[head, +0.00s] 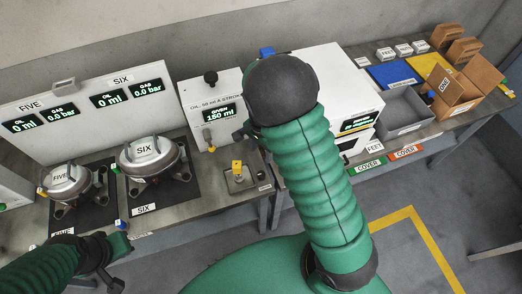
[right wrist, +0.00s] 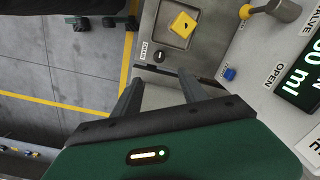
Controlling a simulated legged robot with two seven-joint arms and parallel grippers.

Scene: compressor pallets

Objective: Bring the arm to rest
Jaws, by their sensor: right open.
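My right arm (head: 325,185) rises through the middle of the head view, with its dark rounded joint (head: 283,90) in front of the white box. Dark parts of my right gripper (head: 242,132) show just left of that arm, beside the oil dispenser; the rest is hidden. In the right wrist view my right gripper (right wrist: 158,88) has its two dark fingers apart, with nothing between them. My left gripper (head: 103,258) is at the lower left, in front of the bench; its jaws are unclear.
The oil dispenser (head: 208,90) reads 150 ml. A yellow piece (head: 237,167) sits on a metal plate nearby. Compressors FIVE (head: 68,180) and SIX (head: 148,152) stand on the left. A grey tray (head: 402,108) and brown boxes (head: 465,80) lie right. Open floor (head: 415,190) is at the lower right.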

